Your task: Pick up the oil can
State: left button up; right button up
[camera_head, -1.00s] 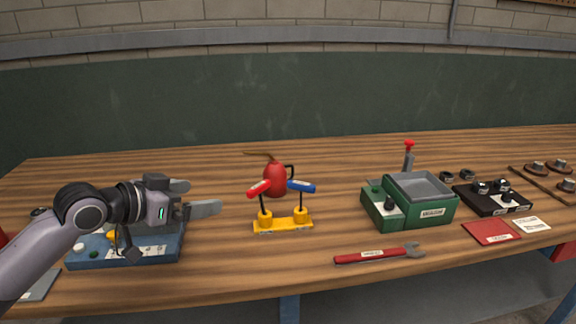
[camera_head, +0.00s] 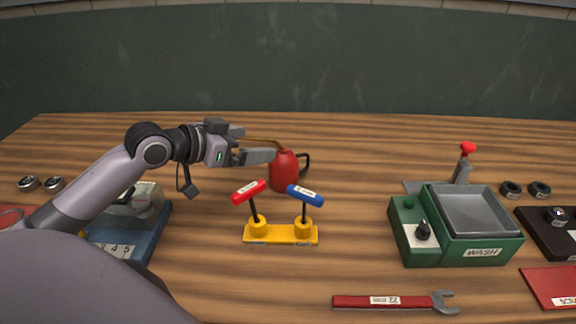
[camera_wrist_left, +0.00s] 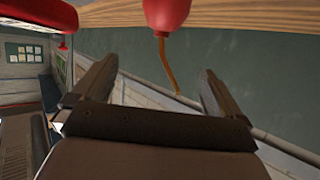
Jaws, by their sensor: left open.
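The red oil can (camera_head: 284,170) stands on the wooden bench behind the yellow lever block, its thin spout pointing left and its dark handle on the right. My left gripper (camera_head: 262,149) is open just left of the can, at about the height of its top and spout. In the left wrist view the can's red body (camera_wrist_left: 166,14) is at the top edge. Its brown spout (camera_wrist_left: 168,65) reaches down between the open fingers (camera_wrist_left: 155,88). I see no contact with the can's body. My right gripper is not in view.
A yellow block (camera_head: 280,235) with a red and a blue lever stands in front of the can. A green wash station (camera_head: 455,225) is at right, a red wrench (camera_head: 390,301) at the front edge. A blue box (camera_head: 135,235) lies under my left arm.

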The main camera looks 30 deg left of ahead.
pick_arm(q)
send_near(272, 165)
jog(key=x, duration=0.3)
jog(key=shift+w+d+f, duration=0.1)
jog(key=shift+f, duration=0.15)
jog(key=shift+x, duration=3.8)
jog(key=shift+r, duration=0.15)
jog(key=c, duration=1.3)
